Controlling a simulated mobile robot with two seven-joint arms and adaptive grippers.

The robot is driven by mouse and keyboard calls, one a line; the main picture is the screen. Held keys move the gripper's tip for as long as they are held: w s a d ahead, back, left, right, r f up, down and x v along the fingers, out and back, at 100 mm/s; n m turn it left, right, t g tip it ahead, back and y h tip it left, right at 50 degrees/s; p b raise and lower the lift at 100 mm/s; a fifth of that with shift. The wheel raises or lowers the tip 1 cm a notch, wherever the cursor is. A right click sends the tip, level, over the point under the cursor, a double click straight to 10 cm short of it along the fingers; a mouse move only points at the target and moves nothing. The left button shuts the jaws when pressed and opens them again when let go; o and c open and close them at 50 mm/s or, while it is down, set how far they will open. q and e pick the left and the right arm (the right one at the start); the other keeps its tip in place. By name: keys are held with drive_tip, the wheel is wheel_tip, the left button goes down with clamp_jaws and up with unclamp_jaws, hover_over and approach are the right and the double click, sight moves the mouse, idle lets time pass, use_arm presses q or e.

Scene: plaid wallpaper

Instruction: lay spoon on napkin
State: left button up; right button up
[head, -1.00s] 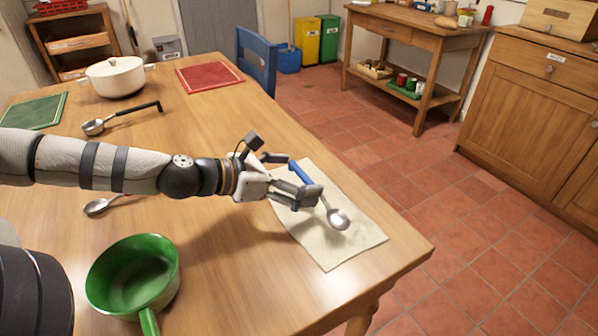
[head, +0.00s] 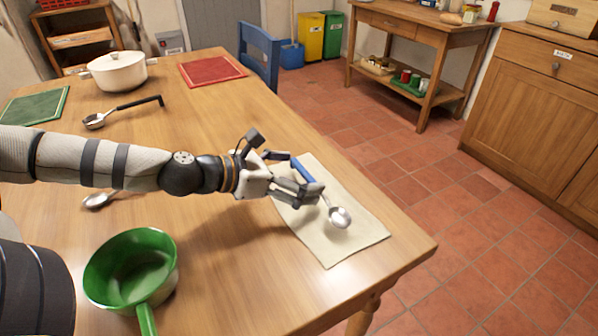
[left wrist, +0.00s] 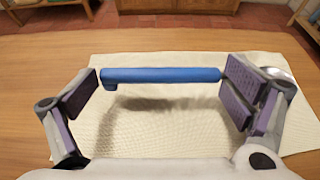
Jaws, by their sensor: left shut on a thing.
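The spoon (head: 340,217) has a blue handle and a shiny metal bowl. My left gripper (head: 305,183) is shut on it and holds it over the cream napkin (head: 350,246) at the table's right edge. In the left wrist view the blue handle (left wrist: 160,75) runs crosswise between the finger pads, with a shadow on the napkin (left wrist: 165,140) below it, so it looks slightly raised. The bowl shows past the right-hand finger, partly hidden by it. My right gripper is not in view.
A green saucepan (head: 130,270) stands at the table's front left. A ladle (head: 95,121), a partly hidden metal utensil (head: 98,200), a white pot (head: 116,72), a red mat (head: 210,70) and a green mat (head: 35,106) lie farther off. The table (head: 235,290) is bare left of the napkin.

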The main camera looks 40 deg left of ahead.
use_arm(q)
drive_tip(key=shift+f, duration=0.2)
idle(0.3)
drive_tip(key=o, duration=0.7)
drive_tip(key=shift+o, duration=0.2)
